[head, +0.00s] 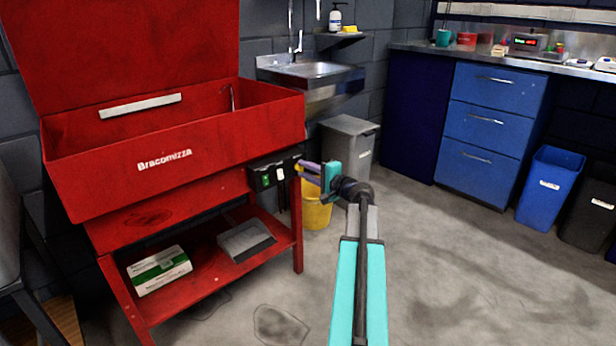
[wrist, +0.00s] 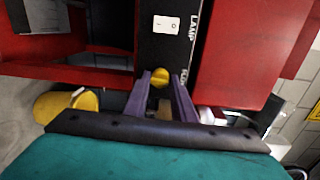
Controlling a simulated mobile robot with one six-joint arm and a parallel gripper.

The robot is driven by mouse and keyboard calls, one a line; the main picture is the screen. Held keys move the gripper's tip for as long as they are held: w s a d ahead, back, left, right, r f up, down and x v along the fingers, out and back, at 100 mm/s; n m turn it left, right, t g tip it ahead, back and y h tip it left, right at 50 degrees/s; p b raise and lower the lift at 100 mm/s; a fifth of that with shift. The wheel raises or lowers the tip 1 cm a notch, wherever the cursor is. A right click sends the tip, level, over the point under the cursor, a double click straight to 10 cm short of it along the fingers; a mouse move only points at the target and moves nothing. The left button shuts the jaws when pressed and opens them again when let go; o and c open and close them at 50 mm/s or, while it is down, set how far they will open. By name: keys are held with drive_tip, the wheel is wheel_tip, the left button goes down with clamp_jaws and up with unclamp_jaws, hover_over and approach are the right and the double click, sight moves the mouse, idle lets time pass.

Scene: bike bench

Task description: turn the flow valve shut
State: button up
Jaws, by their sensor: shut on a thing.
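The flow valve is a small yellow knob (wrist: 160,77) on a black control panel (wrist: 158,45) in the wrist view. My gripper (wrist: 161,82) has its two purple fingers on either side of the knob, shut on it. In the head view my gripper (head: 301,167) reaches the right end of the black panel (head: 270,174) on the red parts washer (head: 165,150). A lamp switch (wrist: 166,25) sits above the knob in the wrist view, beside the word LAMP.
A yellow bucket (head: 316,212) stands on the floor just behind my gripper, with a grey bin (head: 348,148) further back. The washer's lower shelf (head: 205,275) holds a white-green box (head: 158,270) and a grey tray.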

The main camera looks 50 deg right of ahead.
drive_tip(key=shift+r+n+b, duration=0.25)
drive_tip(key=shift+n+b, duration=0.55)
drive_tip(key=shift+n, duration=0.2)
drive_tip(key=o, duration=1)
drive_tip(key=shift+s+a+f, duration=0.1)
drive_tip(key=s+p, duration=0.1)
drive_tip(key=s, duration=0.3)
drive_tip(key=s+p, duration=0.1)
drive_tip(key=s, duration=0.4)
drive_tip(key=s+r+p, duration=0.1)
drive_tip(key=s+p, duration=0.1)
drive_tip(key=s, duration=0.2)
drive_tip(key=shift+s+a, duration=0.35)
drive_tip(key=shift+a, duration=0.05)
